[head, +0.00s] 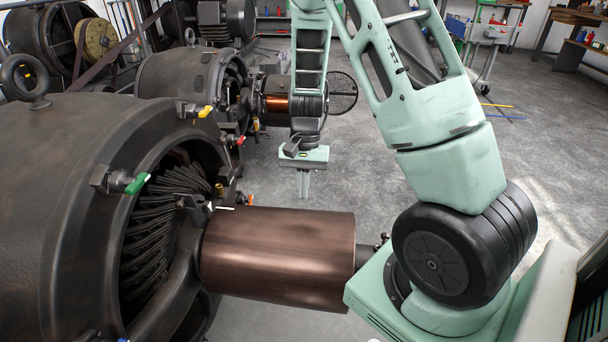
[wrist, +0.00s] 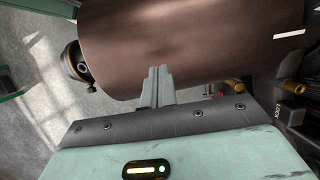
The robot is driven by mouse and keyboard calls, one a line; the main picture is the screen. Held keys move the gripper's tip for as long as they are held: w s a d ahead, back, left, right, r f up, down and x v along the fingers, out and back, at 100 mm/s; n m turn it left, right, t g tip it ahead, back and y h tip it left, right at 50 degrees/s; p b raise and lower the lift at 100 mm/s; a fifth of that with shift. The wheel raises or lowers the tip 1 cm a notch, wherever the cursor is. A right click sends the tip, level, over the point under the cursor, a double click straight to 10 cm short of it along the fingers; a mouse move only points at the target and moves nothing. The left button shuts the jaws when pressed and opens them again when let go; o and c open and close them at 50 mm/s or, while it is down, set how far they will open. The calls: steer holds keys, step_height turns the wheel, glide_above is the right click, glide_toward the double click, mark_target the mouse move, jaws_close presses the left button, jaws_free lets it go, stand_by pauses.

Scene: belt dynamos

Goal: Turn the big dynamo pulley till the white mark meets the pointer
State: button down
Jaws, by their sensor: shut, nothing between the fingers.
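The big dynamo pulley is a smooth brown cylinder (head: 280,262), lying level at the front of the large black dynamo. It fills the upper part of the wrist view (wrist: 180,40). The white mark (head: 225,208) is a short stripe on the pulley's top, near its dynamo end; it also shows in the wrist view (wrist: 289,34). The pointer (head: 209,205) is a small pale tip on a dark bracket, right beside the mark's end and roughly level with it. My gripper (head: 304,190) points down beyond the pulley, shut and empty. Its fingertips (wrist: 159,70) overlap the pulley; contact cannot be told.
The large dynamo housing (head: 60,200) stands at left, with coloured-handled fittings (head: 137,184) on its rim. A smaller dynamo with a copper pulley (head: 276,104) and a round wire guard (head: 338,92) stand behind my gripper.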

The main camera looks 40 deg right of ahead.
mark_target(300, 226)
steer(key=a+f, duration=0.1)
steer(key=s+a+f, duration=0.1)
steer(key=s+f+b, duration=0.1)
steer(key=f, duration=0.1)
steer(key=shift+a, duration=0.4)
steer(key=shift+s+a+f, duration=0.25)
steer(key=shift+s+a, duration=0.1)
